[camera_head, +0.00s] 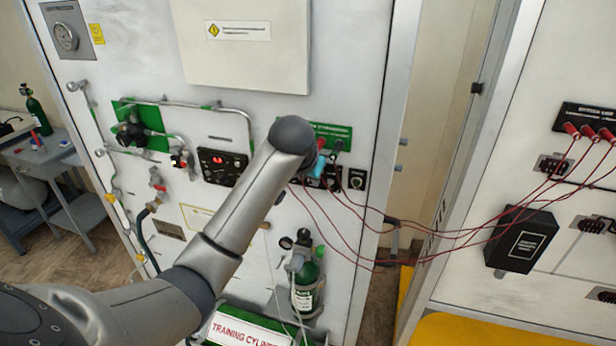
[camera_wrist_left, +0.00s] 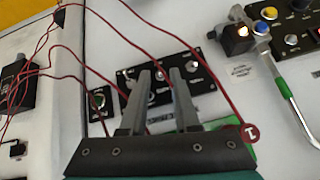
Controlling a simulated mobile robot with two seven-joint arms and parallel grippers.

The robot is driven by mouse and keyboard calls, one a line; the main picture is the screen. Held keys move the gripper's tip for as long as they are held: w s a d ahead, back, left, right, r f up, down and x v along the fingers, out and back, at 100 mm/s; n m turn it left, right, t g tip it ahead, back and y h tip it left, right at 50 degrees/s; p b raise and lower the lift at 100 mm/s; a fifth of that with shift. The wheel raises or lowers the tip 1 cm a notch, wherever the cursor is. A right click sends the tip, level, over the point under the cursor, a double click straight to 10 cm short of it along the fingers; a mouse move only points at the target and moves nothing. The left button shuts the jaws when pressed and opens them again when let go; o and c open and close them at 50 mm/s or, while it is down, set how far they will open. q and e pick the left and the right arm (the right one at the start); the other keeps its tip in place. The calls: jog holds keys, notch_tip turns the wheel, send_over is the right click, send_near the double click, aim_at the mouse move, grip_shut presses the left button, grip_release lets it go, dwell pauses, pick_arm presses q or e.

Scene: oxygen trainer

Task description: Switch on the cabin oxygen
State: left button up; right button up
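My left arm reaches across the white trainer panel (camera_head: 350,65) in the head view. Its gripper (camera_head: 320,170) is mostly hidden behind my wrist, in front of a small black switch panel (camera_head: 333,183) below a green label plate (camera_head: 333,135). In the left wrist view my left gripper (camera_wrist_left: 160,74) has two grey fingers parted by a narrow gap, with nothing seen held between them. The fingers point at the black switch panel (camera_wrist_left: 205,82) and cover part of it. I cannot read which control is the cabin oxygen switch, nor tell contact. My right gripper is not in view.
Thin red cables (camera_head: 430,255) hang from the right-hand unit across to the switch area, and pass near my fingers in the wrist view (camera_wrist_left: 205,60). A black display box (camera_head: 220,165) is left of my wrist. A green cylinder (camera_head: 304,275) stands below.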

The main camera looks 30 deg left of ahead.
pick_arm(q)
jog(key=shift+o, duration=0.5)
jog(key=v, duration=1.5)
jog(key=shift+s, duration=0.2)
jog(key=shift+d, duration=0.1)
